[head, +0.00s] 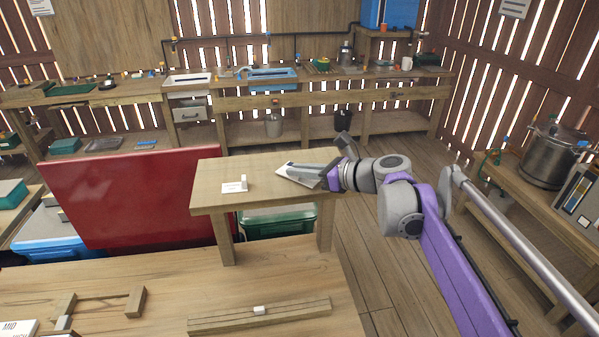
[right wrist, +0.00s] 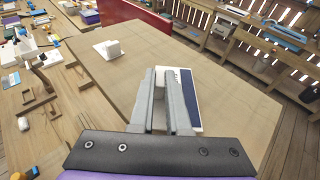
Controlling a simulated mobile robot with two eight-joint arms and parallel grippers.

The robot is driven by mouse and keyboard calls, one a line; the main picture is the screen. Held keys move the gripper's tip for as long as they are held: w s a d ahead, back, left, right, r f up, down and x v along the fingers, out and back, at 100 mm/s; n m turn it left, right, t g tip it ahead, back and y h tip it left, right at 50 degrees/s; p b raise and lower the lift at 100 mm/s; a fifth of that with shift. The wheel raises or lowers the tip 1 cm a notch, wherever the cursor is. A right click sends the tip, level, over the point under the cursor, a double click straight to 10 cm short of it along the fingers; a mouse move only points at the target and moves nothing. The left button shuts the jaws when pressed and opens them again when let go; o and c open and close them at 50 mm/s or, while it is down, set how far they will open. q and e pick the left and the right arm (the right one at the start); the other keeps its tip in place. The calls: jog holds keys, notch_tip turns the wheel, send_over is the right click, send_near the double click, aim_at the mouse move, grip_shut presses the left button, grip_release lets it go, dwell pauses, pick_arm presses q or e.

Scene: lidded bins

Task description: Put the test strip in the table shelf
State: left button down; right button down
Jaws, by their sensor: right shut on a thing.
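The table shelf (head: 215,178) is a raised wooden board on legs. It also fills the middle of the right wrist view (right wrist: 115,80). My right gripper (head: 288,171) is low over its right part and shut on a flat white and dark blue piece, which looks like the test strip (right wrist: 187,90). Its blue and white face shows beyond and beside the fingers (right wrist: 167,75); the gripped part is hidden. I cannot tell whether the strip touches the board. My left gripper is not in view.
A small white holder (head: 236,186) stands on the shelf's left half. A red panel (head: 125,200) stands to the left, and a green bin (head: 278,222) is under the shelf. Wooden bars with a white block (head: 259,310) lie on the front table.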

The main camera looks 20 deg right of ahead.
jog(key=shift+s+f, duration=0.1)
jog(key=shift+f, duration=0.1)
jog(key=shift+f, duration=0.2)
jog(key=c, duration=0.9)
grip_release()
jog(key=shift+r, duration=0.1)
jog(key=shift+r, duration=0.1)
